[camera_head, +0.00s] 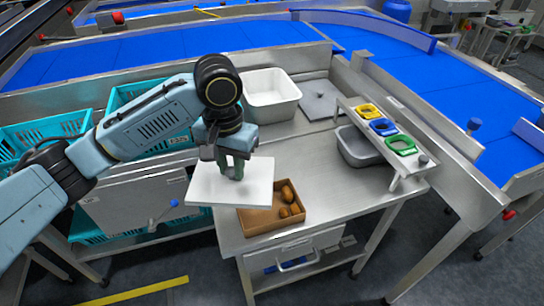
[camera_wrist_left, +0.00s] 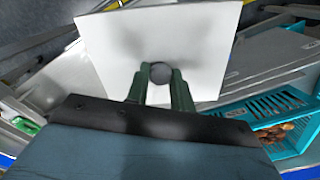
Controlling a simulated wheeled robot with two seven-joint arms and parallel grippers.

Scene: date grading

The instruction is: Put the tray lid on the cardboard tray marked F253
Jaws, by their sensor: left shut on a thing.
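The tray lid (camera_head: 205,189) is a white square panel with a dark round knob (camera_wrist_left: 157,73). My left gripper (camera_head: 233,172) is shut on the knob and holds the lid up. In the wrist view both green fingers of my left gripper (camera_wrist_left: 160,82) are around the knob, and the lid (camera_wrist_left: 200,40) fills the upper middle. The brown cardboard tray (camera_head: 262,227) stands on the steel table near its front edge, with several brown dates inside. The lid is left of the tray and overlaps its upper left part in the head view. No F253 marking is readable. My right gripper is not in view.
A white bin (camera_head: 270,97) and a grey flat plate (camera_head: 320,99) are at the back of the table. A grey bin (camera_head: 357,146) stands beside a rack (camera_head: 393,133) with yellow, blue and green rings. Teal crates (camera_head: 130,97) are at the left. The table right of the tray is clear.

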